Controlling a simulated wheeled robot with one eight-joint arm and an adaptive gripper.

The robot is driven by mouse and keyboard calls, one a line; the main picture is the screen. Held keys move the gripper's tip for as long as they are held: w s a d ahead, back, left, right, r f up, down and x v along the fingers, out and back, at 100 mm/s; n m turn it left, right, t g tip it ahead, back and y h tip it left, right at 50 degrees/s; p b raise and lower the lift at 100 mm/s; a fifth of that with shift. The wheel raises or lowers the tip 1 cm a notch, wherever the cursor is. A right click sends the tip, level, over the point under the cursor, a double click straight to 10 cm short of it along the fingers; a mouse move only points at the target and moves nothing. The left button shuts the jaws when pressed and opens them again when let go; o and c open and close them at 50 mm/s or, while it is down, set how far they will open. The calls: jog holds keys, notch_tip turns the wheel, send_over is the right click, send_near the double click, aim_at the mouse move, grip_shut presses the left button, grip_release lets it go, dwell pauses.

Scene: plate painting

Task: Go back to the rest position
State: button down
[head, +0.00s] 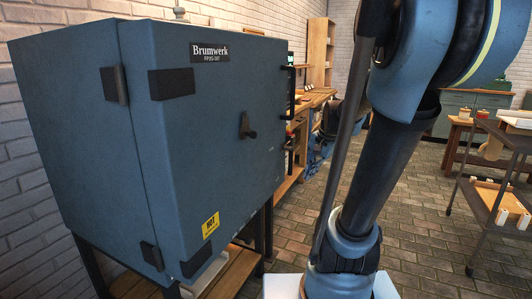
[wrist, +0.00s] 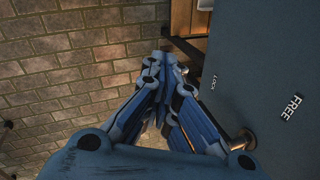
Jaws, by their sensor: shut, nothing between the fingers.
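My gripper (wrist: 162,58) shows in the wrist view with its blue and black fingers drawn together at the tips, with nothing between them. It is not visible in the head view, where my arm stands upright right of centre. In the wrist view the gripper is beside a blue panel (wrist: 265,60) marked LOCK and FREE. A metal knob or lever end (wrist: 243,140) shows close to the right of the fingers, partly hidden by my gripper. No contact is clear.
A blue Brumwerk kiln (head: 205,140) on a dark stand fills the left, its door apparently closed, with a black latch handle (head: 247,127). A metal cart (head: 497,190) stands at right. A wooden workbench (head: 312,103) is behind. Brick floor (head: 420,245) lies open between them.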

jog(key=s+d+f+n+h, duration=0.1)
jog(key=s+f+n, duration=0.3)
jog(key=s, duration=0.4)
jog(key=s+d+f+n+h, duration=0.2)
jog(key=s+f+n, duration=0.2)
jog(key=s, duration=0.3)
jog(key=shift+s+f, duration=0.35)
